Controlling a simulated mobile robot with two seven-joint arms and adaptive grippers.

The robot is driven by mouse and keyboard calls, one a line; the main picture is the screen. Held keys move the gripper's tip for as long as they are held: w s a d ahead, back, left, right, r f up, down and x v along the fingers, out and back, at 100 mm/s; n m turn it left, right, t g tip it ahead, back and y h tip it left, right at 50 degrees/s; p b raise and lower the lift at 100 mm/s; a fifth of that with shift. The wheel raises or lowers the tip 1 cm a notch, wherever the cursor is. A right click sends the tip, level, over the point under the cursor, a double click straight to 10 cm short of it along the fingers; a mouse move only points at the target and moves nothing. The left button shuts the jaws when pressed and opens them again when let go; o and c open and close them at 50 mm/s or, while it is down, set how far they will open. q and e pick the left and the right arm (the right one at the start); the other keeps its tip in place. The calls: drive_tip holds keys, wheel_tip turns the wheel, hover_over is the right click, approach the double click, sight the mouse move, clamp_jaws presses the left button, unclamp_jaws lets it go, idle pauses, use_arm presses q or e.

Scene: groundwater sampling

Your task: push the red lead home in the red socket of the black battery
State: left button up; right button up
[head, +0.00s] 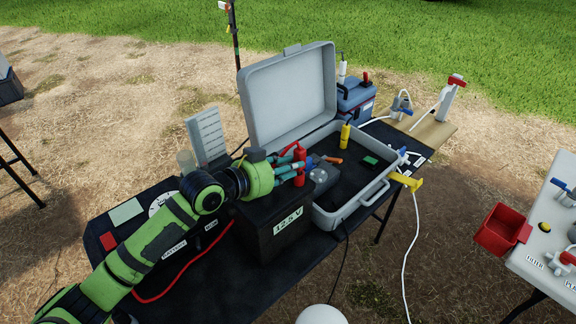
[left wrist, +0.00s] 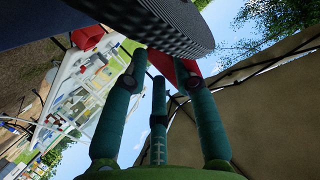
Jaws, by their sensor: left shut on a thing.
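The black battery (head: 262,237), marked 12.5 V, stands on the dark table in front of the grey case. My left gripper (head: 298,170) is above the battery's far right part, its teal fingers shut on the red lead (head: 299,153). The red plug stands roughly upright between the fingers, with a red loop at its top. In the left wrist view the fingers (left wrist: 160,85) close around something red (left wrist: 158,62), partly hidden by a dark ridged part. The red socket is hidden, so I cannot tell whether the plug touches it. My right gripper is not in view.
The open grey case (head: 366,200) lies right behind the battery, with a yellow-topped item (head: 345,135) inside. A red cable (head: 190,264) runs along the table at left. A blue box (head: 355,97) stands behind.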

use_arm(q)
drive_tip(key=shift+f+b, duration=0.45)
drive_tip(key=shift+f, duration=0.25)
drive_tip(key=o, duration=1.1)
drive_tip(key=shift+r, duration=0.1)
drive_tip(key=v, duration=1.2)
